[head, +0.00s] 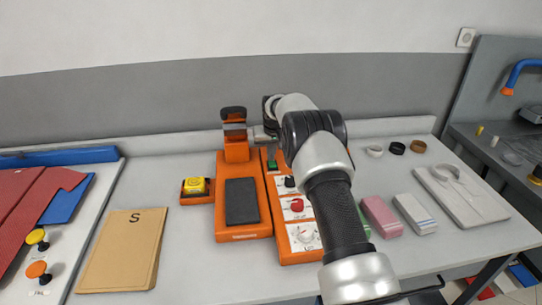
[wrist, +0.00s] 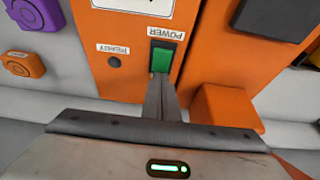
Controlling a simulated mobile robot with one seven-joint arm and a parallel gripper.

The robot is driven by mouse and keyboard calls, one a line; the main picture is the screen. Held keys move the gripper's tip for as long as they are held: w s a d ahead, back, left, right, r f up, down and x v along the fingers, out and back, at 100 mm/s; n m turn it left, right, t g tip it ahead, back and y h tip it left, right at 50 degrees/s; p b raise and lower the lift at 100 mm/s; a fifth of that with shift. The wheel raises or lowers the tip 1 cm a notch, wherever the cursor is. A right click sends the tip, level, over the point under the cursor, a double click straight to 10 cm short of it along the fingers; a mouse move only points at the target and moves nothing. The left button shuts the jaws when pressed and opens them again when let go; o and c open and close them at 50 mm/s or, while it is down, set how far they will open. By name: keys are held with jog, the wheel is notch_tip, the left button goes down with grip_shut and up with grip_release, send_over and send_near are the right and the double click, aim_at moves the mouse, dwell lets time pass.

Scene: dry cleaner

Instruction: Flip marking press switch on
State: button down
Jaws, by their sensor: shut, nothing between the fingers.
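The orange marking press (head: 242,195) stands on the white table with a dark pad on its left part. Its control panel on the right carries several knobs, including a red one (head: 297,205). The green power switch (wrist: 164,59) sits on the orange panel under a POWER label in the wrist view, and shows small in the head view (head: 271,164). My gripper (wrist: 161,78) is shut and empty, its fingertips at the near edge of the switch. Whether they touch it, I cannot tell. In the head view my arm hides the fingers and part of the panel.
A yellow item in an orange tray (head: 196,199) lies left of the press. A tan board marked S (head: 122,248) lies further left. Pink (head: 380,216) and white (head: 414,213) blocks lie right of my arm. A dark READY lamp (wrist: 114,62) is beside the switch.

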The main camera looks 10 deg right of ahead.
aim_at(271, 163)
jog(key=shift+s+f, duration=0.15)
jog(key=shift+s, duration=0.1)
jog(key=shift+s+b, duration=0.3)
jog(key=shift+s, duration=0.5)
notch_tip(271, 163, up, 15)
jog(key=p, duration=0.1)
jog(key=shift+w+f, duration=0.2)
jog(key=shift+w, duration=0.25)
